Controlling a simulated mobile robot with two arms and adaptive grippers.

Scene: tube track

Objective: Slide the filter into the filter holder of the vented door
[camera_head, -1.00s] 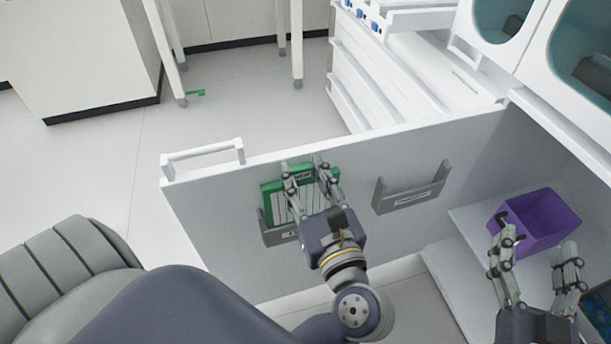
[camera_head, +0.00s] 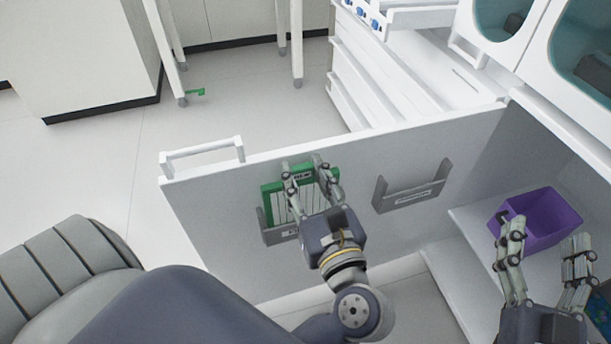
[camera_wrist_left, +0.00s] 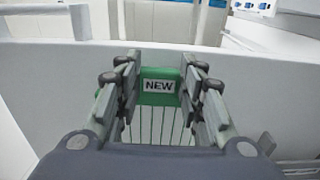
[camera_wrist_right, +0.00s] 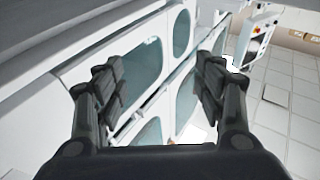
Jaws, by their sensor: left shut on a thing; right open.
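The filter (camera_head: 274,203) has a green frame and white pleats, and its label reads "NEW" in the left wrist view (camera_wrist_left: 160,86). It is upright against the inner face of the open door (camera_head: 215,222), with its lower part at the left grey filter holder (camera_head: 268,235). My left gripper (camera_head: 306,168) is shut on the filter's upper part. Its fingers and palm hide part of the filter and holder, so I cannot tell how deep the filter sits. My right gripper (camera_head: 545,245) is open and empty, in front of the purple bin.
A second grey holder (camera_head: 411,188) on the door is empty. A purple bin (camera_head: 545,217) stands on a white shelf at the right. The door has a white handle (camera_head: 203,155) at its upper left. White drawers (camera_head: 385,85) stand behind the door.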

